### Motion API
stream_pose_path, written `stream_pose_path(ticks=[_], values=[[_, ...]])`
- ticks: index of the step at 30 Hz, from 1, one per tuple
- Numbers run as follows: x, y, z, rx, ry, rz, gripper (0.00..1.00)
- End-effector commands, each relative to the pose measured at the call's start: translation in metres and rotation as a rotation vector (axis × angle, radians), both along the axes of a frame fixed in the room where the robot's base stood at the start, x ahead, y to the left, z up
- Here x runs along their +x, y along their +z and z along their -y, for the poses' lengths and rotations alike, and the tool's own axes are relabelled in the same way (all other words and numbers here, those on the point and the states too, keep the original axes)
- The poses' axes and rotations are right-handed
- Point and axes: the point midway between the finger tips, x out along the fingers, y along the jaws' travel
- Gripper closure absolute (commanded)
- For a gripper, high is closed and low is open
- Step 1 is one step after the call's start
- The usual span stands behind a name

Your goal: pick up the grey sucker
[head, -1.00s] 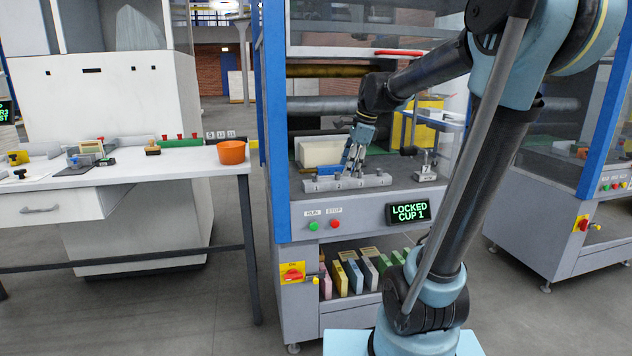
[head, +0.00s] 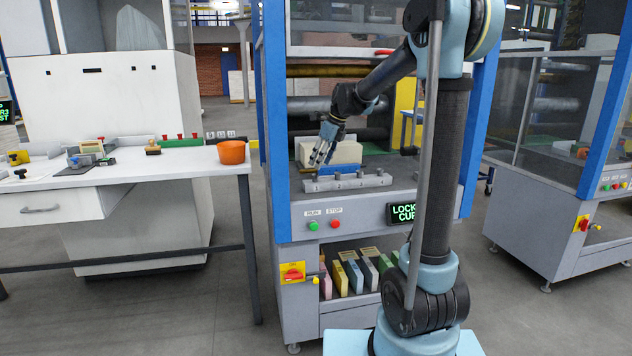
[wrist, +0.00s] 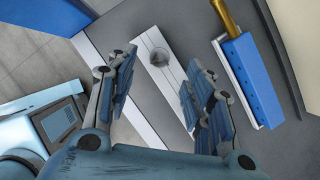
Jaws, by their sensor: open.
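A small grey cone (wrist: 158,57), which looks like the grey sucker, stands on a pale bar (wrist: 150,40) in the wrist view. In the head view the grey bar (head: 347,183) runs along the front of the machine's deck, with several small knobs on it too small to tell apart. My gripper (head: 321,158) hangs tilted above the bar's left part. In the wrist view its fingers (wrist: 160,75) are spread, with the cone in the gap between their tips and apparently beyond them. Nothing is held.
A blue block (wrist: 250,78) with a brass rod lies beside the bar. A cream block (head: 345,151) stands behind it. Blue machine posts (head: 272,130) flank the opening. A display (head: 403,213) is partly hidden by my arm. An orange pot (head: 232,153) stands on the left bench.

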Motion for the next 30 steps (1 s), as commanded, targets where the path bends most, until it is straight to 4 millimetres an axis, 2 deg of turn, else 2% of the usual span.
stream_pose_path(ticks=[8,18,27,30], values=[[0.004,-0.017,-0.005,0.000,0.001,0.000,0.53],[0.011,-0.055,-0.017,0.000,0.001,0.000,0.53],[0.011,-0.059,-0.018,0.000,0.001,0.000,0.53],[0.011,-0.059,-0.018,0.000,0.001,0.000,0.75]])
